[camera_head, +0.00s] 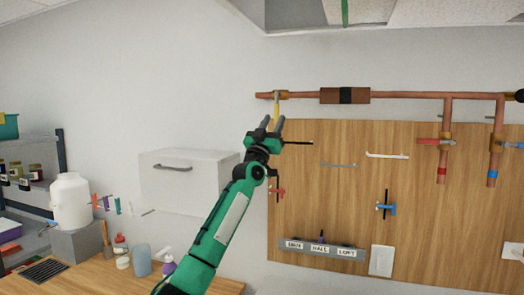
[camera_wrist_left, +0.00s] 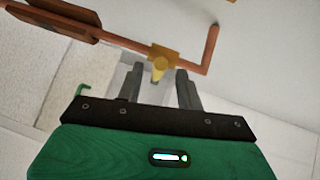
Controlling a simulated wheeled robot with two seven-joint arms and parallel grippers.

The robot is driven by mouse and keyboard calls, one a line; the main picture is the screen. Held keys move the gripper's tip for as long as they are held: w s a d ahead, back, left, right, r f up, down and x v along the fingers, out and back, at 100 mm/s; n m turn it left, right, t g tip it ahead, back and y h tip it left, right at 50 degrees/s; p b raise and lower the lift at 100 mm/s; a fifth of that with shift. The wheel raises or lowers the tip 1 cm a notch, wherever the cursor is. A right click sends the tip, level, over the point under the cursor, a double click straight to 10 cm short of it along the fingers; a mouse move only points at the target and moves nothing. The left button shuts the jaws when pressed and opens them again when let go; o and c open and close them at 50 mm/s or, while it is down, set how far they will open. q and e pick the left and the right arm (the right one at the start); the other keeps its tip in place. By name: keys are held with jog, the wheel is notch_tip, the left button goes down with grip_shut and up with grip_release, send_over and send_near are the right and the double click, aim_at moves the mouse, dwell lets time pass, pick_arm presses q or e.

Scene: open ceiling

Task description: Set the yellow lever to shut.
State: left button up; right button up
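The yellow lever (camera_head: 276,108) hangs down from a brass valve on the copper pipe (camera_head: 300,95), near the pipe's left end. In the left wrist view the yellow lever (camera_wrist_left: 159,68) points toward the camera, below its valve body (camera_wrist_left: 165,54). My left gripper (camera_head: 272,121) is raised just below the valve, with its fingers pointing up. In the left wrist view the gripper (camera_wrist_left: 160,75) is open, with the lever's end showing between its fingertips. I cannot tell whether either finger touches the lever. My right gripper is not in view.
A red-handled valve (camera_head: 436,141) and a blue-handled valve (camera_head: 514,145) sit on pipe branches at the right. The wooden panel (camera_head: 340,210) carries small hooks, a blue tap (camera_head: 386,208) and a labelled switch strip (camera_head: 320,249). A white wall cabinet (camera_head: 185,180) stands left of my arm.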

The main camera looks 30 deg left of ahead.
pick_arm(q)
jog(key=b+v, duration=0.3)
jog(key=v, duration=0.7)
jog(key=shift+s+f, duration=0.1)
jog(key=shift+f, duration=0.05)
